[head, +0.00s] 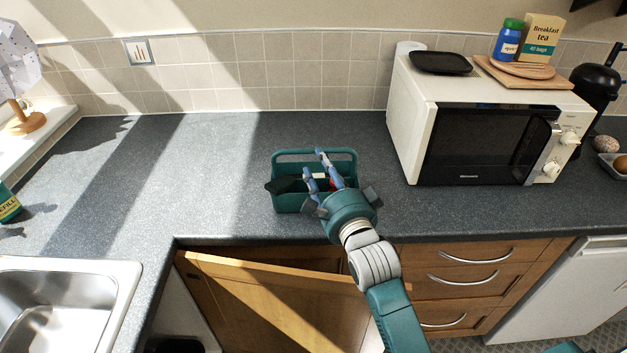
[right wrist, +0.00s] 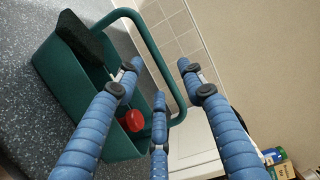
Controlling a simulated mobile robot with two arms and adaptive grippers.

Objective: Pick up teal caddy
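The teal caddy (head: 288,204) stands upright on the grey counter, left of the microwave, its handle arching up at the back. My right gripper (head: 314,162) is over the caddy, its blue fingers spread near the handle. In the right wrist view the caddy (right wrist: 62,88) is at left, and its handle passes in the picture between the spread fingers of my right gripper (right wrist: 160,76). Nothing is held; whether a finger touches the handle cannot be told. A dark item (right wrist: 88,38) and a red item (right wrist: 134,120) are in the caddy. My left gripper is not in view.
A white microwave (head: 405,108) stands to the right, with a black tray (head: 440,62) and a board with boxes on top. A sink (head: 60,300) is at lower left. A cabinet door (head: 270,300) hangs open below. The counter left of the caddy is clear.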

